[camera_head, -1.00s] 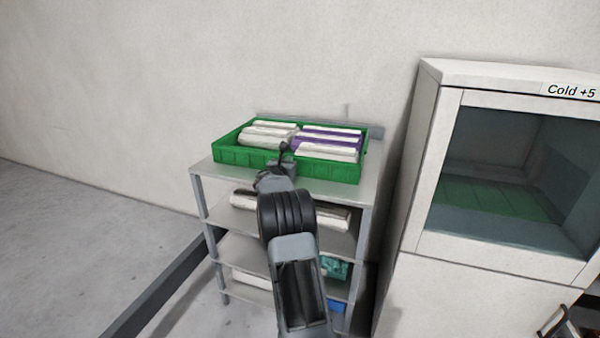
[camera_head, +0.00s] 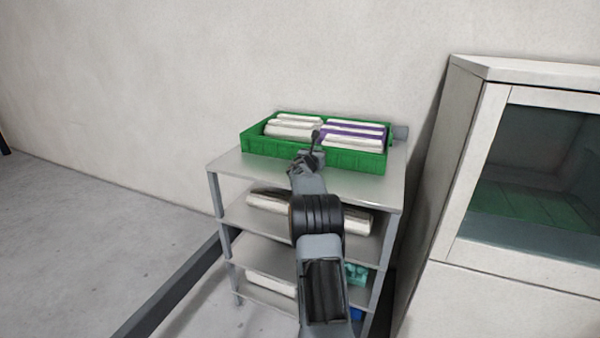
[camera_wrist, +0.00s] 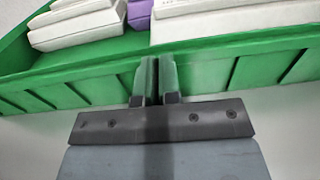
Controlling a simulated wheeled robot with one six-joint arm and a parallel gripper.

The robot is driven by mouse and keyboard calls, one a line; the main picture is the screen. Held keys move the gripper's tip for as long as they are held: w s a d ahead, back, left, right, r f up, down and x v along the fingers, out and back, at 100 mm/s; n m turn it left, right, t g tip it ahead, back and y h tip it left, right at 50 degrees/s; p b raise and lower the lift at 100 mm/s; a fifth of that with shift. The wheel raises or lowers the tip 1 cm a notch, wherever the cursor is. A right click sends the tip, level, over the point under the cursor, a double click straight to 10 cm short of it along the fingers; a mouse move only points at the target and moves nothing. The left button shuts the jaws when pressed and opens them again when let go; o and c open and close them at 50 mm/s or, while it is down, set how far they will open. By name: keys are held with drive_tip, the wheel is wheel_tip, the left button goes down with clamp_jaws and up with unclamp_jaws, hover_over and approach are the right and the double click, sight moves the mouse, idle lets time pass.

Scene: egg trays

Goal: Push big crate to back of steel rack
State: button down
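The big green crate (camera_head: 275,146) holds white and purple egg trays. It sits at the back of the top shelf of the steel rack (camera_head: 225,165), close to the wall, with bare shelf in front of it. My gripper (camera_head: 315,142) is at the middle of the crate's front wall. In the wrist view, the crate's front wall (camera_wrist: 225,72) spans the picture. The fingers of my gripper (camera_wrist: 158,65) are together with nothing between them, their tips at the wall. I cannot tell for certain whether they touch it.
Lower rack shelves hold white trays (camera_head: 268,201) and a teal item (camera_head: 355,274). A white cold cabinet (camera_head: 465,180) stands to the right, with a gap beside the rack. A dark rail (camera_head: 170,300) runs at lower left. Open floor (camera_head: 80,225) lies left.

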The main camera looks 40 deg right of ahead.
drive_tip(key=shift+s+d+f+b, duration=0.1)
drive_tip(key=shift+s+f+b, duration=0.05)
drive_tip(key=shift+s+b, duration=0.25)
drive_tip(key=a+b, duration=0.1)
drive_tip(key=a, duration=0.1)
drive_tip(key=s+a+b, duration=0.1)
drive_tip(key=a+b, duration=0.1)
drive_tip(key=shift+a+f+b, duration=0.1)
drive_tip(key=shift+f+b, duration=0.05)
drive_tip(key=shift+b, duration=0.15)
drive_tip(key=v, duration=0.9)
drive_tip(key=shift+s+a+r, duration=0.2)
drive_tip(key=shift+a+r, duration=0.1)
drive_tip(key=shift+a, duration=0.05)
drive_tip(key=s+a+r+m+g+y+p, duration=0.1)
drive_tip(key=s+a+m+y+p, duration=0.4)
drive_tip(key=s+a+m, duration=0.3)
drive_tip(key=s+a+r+m+g+y+p, duration=0.1)
drive_tip(key=s+a+m+y+p, duration=0.4)
drive_tip(key=a, duration=1.1)
drive_tip(key=s+a+r+m+g+y+p, duration=0.1)
drive_tip(key=s+a+m+g+y+p, duration=0.1)
drive_tip(key=s+a+m+y+p, duration=0.4)
drive_tip(key=s+a+m, duration=0.4)
drive_tip(key=s+a, duration=0.1)
drive_tip(key=a, duration=0.2)
drive_tip(key=shift+s+r+m+g, duration=0.3)
drive_tip(key=shift+s+g, duration=0.1)
